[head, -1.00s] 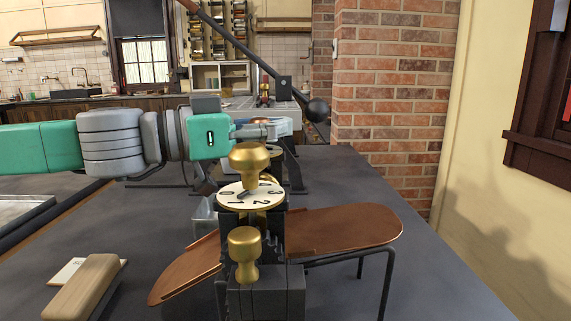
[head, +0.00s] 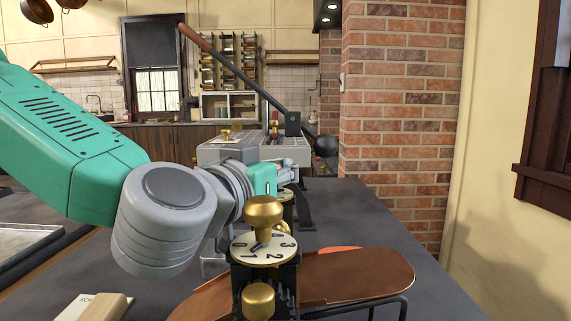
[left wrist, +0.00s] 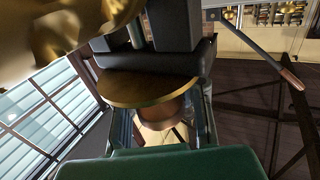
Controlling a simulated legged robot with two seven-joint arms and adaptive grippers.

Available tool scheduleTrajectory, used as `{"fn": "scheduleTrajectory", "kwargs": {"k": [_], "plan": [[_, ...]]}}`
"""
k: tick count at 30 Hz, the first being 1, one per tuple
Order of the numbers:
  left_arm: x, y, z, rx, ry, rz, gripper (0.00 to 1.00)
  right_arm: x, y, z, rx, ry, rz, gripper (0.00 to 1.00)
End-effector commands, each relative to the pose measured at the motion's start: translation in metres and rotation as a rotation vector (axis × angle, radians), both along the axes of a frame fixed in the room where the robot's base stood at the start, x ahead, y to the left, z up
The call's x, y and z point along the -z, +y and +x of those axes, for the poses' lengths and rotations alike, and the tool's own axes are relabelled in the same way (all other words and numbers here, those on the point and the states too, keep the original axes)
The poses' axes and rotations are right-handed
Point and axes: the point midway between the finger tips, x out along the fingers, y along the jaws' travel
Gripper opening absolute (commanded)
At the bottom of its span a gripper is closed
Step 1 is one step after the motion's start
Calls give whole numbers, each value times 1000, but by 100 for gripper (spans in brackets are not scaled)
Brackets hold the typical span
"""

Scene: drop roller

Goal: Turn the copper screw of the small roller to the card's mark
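The small roller stands in the foreground of the head view, with a brass knob (head: 263,211) above a white numbered dial (head: 263,248) and another brass knob (head: 258,301) lower in front. Its dial pointer is partly hidden by the knob. My left gripper (head: 284,177) is just behind the dial; its fingertips are mostly hidden there. In the left wrist view a brass-coloured disc (left wrist: 150,90) with a copper-coloured cylinder (left wrist: 158,110) below it lies between pale finger parts. Whether they touch it is unclear. A white card (head: 82,303) lies at lower left, its mark unreadable. My right gripper is out of view.
A copper-coloured sheet (head: 360,277) extends right from the roller on a dark stand. A long lever (head: 245,77) with a black ball slopes across behind. The dark bench is clear at right.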

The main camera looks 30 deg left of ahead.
Motion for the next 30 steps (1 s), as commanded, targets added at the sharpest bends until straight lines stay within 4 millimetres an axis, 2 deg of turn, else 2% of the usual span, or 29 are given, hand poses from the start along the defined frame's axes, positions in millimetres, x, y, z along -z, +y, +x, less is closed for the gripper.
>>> {"fn": "scheduleTrajectory", "kwargs": {"k": [17,21,30], "plan": [[5,0,-2,-32,9,4,0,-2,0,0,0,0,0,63],[4,0,-2,-32,8,3,38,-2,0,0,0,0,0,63],[3,1,0,-34,6,2,38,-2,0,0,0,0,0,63]]}}
